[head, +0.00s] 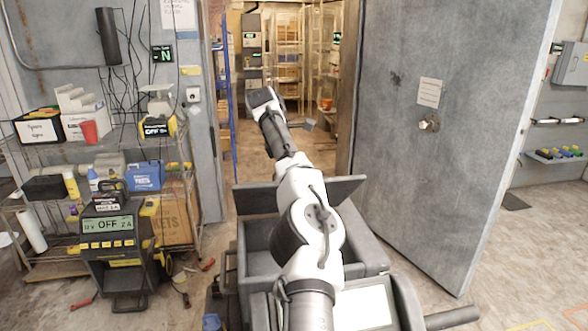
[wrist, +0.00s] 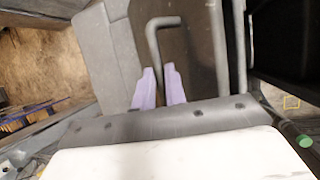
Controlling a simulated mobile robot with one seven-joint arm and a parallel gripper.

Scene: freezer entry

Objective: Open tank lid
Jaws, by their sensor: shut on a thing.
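In the wrist view, my gripper (wrist: 161,72) shows two pale purple fingers pointing up the picture. They are shut on a bent grey handle (wrist: 156,48), whose lower part runs down between them. Its upper end bends to the right. Behind it are a dark brown panel (wrist: 194,55) and a flat grey surface (wrist: 105,55). I cannot tell which of these is the tank lid. In the head view my arm reaches forward towards the doorway. The fingers and the handle are not made out there, and no tank is clearly recognisable.
A large grey door (head: 440,130) stands open at the right of the doorway. Shelving (head: 288,55) stands in the room beyond. A loaded wire rack (head: 190,215) and a charger (head: 107,224) are at the left. Floor (head: 530,250) is clear at the right.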

